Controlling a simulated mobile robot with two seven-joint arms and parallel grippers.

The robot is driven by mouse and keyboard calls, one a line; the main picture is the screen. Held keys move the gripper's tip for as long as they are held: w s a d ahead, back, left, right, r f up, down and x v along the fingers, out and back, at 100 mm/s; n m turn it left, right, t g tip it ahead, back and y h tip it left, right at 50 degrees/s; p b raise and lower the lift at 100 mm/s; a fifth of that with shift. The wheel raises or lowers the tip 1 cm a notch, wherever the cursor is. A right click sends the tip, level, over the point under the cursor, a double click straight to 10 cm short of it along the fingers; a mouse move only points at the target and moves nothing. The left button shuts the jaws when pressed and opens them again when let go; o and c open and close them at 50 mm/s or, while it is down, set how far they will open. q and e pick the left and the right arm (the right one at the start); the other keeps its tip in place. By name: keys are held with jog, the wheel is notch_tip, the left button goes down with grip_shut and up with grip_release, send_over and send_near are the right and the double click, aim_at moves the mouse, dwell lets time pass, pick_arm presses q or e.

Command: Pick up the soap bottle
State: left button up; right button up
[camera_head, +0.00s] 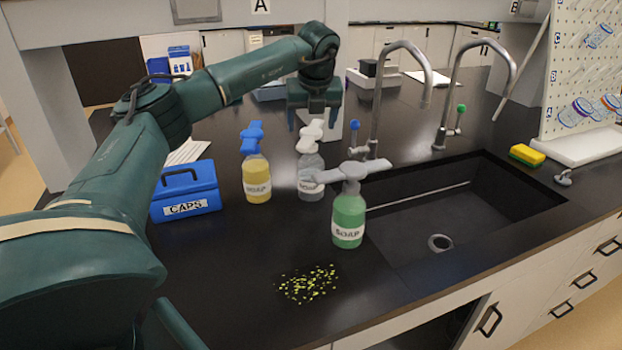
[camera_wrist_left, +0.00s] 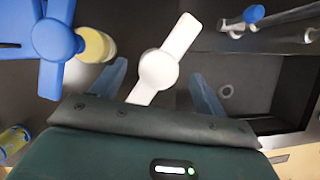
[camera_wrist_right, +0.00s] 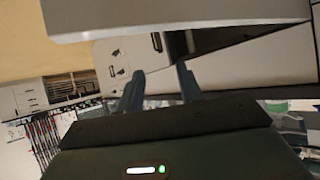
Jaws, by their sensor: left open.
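A green bottle (camera_head: 349,217) labelled SOAP, with a grey pump top, stands upright by the sink's front left corner. A clear grey bottle (camera_head: 311,183) with a white pump top stands behind it. A yellow bottle (camera_head: 257,182) with a blue pump top stands to the left. The labels on these two are hard to read. My left gripper (camera_head: 314,122) is open above the white pump bottle, fingers pointing down. In the left wrist view the white pump top (camera_wrist_left: 158,68) shows between its spread fingers. My right gripper (camera_wrist_right: 158,85) is open and empty, away from the bottles.
A blue CAPS box (camera_head: 186,190) stands left of the bottles. The sink (camera_head: 450,215) with two tall taps (camera_head: 377,100) lies to the right, a sponge (camera_head: 527,154) beyond it. Yellow-green specks (camera_head: 308,284) lie on the black counter in front.

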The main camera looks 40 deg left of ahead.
aim_at(311, 130)
pick_arm(q)
jog(key=shift+p+x, duration=0.65)
jog(key=shift+x, duration=2.1)
jog(key=shift+s+d, duration=0.1)
jog(key=shift+d, duration=0.05)
jog(key=shift+c, duration=0.4)
grip_shut()
